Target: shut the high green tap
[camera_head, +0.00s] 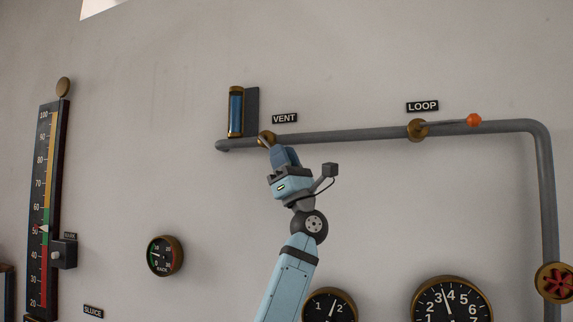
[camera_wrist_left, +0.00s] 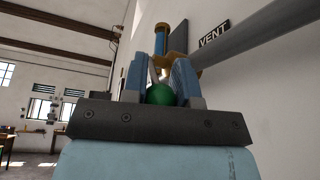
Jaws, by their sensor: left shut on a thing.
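The high tap sits on a grey pipe, with a brass body (camera_head: 267,138) beside the VENT label. Its round green knob (camera_wrist_left: 160,95) shows in the left wrist view, between the two blue fingers. My left gripper (camera_head: 271,147) reaches up to the tap from below and is shut on the green knob. In the head view the gripper hides the knob, and only a short piece of the lever shows between the brass body and the fingers. My right gripper is not in either view.
The grey pipe (camera_head: 350,134) runs right to a LOOP tap with an orange knob (camera_head: 474,120), then bends down past a red handwheel (camera_head: 556,283). A blue sight glass (camera_head: 236,111) stands above the pipe's left end. Gauges hang lower; the wall between is bare.

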